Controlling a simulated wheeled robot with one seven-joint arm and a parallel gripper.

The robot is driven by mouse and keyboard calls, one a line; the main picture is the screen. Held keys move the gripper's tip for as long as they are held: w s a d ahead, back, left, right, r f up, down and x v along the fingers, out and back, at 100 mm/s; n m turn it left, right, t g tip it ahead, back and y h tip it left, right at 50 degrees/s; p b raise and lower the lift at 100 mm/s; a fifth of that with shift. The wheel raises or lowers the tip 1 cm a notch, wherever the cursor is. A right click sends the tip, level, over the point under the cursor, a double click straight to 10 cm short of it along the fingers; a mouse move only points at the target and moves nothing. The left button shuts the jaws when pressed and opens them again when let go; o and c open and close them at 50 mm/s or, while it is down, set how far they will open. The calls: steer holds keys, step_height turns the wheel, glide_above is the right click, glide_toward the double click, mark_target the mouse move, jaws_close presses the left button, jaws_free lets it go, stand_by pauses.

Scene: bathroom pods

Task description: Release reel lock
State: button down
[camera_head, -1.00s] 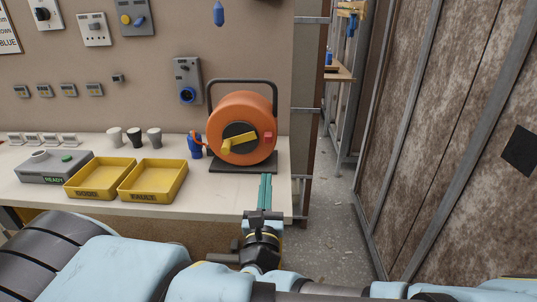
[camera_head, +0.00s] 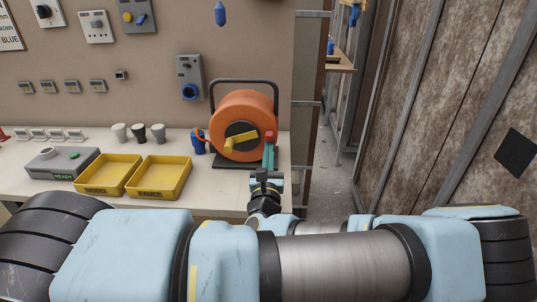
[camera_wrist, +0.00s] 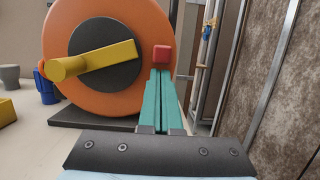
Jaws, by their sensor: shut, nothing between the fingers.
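An orange cable reel (camera_head: 233,110) stands on a dark base at the right end of the bench, under a dark carrying handle. Its black hub carries a yellow crank (camera_head: 242,141). A small red block (camera_wrist: 161,53), likely the reel lock, sits at the right of the reel's face, beside the hub. My gripper (camera_head: 270,140) has teal fingers, shut together and empty. In the wrist view the fingertips (camera_wrist: 160,72) are just below the red block, overlapping its lower edge. I cannot tell whether they touch it.
Several cups (camera_head: 139,132) stand behind the trays. A blue plug (camera_head: 198,141) is against the reel's left side. An open aisle lies right of the bench.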

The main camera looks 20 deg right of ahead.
steer(key=shift+r+p, duration=0.4)
steer(key=shift+r, duration=1.2)
steer(key=shift+s+f, duration=0.15)
steer(key=b, duration=0.2)
glide_toward(269, 138)
steer(key=shift+v, duration=1.05)
steer(key=shift+f, duration=0.1)
